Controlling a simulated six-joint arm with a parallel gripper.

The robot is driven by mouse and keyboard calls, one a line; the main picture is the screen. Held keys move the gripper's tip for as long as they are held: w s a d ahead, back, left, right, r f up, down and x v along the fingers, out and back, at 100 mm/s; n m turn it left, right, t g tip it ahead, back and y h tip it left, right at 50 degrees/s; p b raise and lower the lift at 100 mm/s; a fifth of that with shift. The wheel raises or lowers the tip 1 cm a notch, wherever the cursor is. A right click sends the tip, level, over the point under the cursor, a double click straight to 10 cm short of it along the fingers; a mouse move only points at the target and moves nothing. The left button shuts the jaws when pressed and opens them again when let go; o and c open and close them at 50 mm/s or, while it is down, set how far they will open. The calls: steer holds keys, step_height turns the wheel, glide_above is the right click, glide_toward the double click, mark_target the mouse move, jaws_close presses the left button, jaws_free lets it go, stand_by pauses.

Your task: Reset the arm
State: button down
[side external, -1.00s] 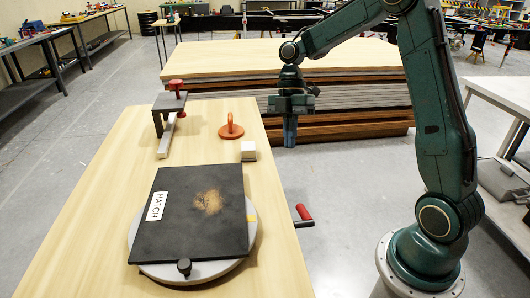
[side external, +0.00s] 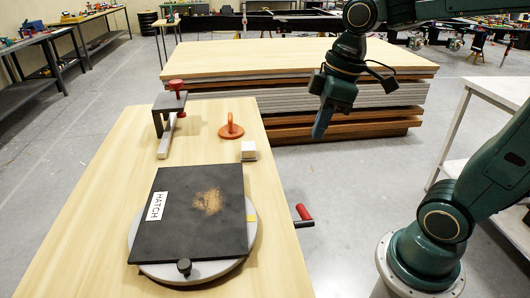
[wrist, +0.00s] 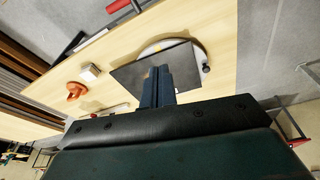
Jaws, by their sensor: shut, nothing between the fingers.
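My gripper (side external: 320,122) hangs in the air right of the workbench, in front of the stack of boards, with its fingers together and nothing between them. Its shut fingers also show in the wrist view (wrist: 157,84), overlapping the hatch panel only by line of sight. The black hatch panel (side external: 177,231) with a white HATCH label and a brown patch lies on a round grey turntable (side external: 236,254) on the bench. My gripper is well apart from both.
The wooden bench (side external: 100,215) also carries a clamp (side external: 158,117), an orange suction-cup handle (side external: 231,130) and a small pale block (side external: 248,150). A red-handled crank (side external: 304,213) sticks out from the bench's right side. A board stack (side external: 240,62) stands behind; a white table (side external: 497,88) is at right.

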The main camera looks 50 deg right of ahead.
steer(key=s+m+t+h, duration=0.1)
steer(key=s+m+t, duration=0.2)
steer(key=s+m, duration=0.3)
steer(key=shift+s+d, duration=0.15)
steer(key=shift+s, duration=0.75)
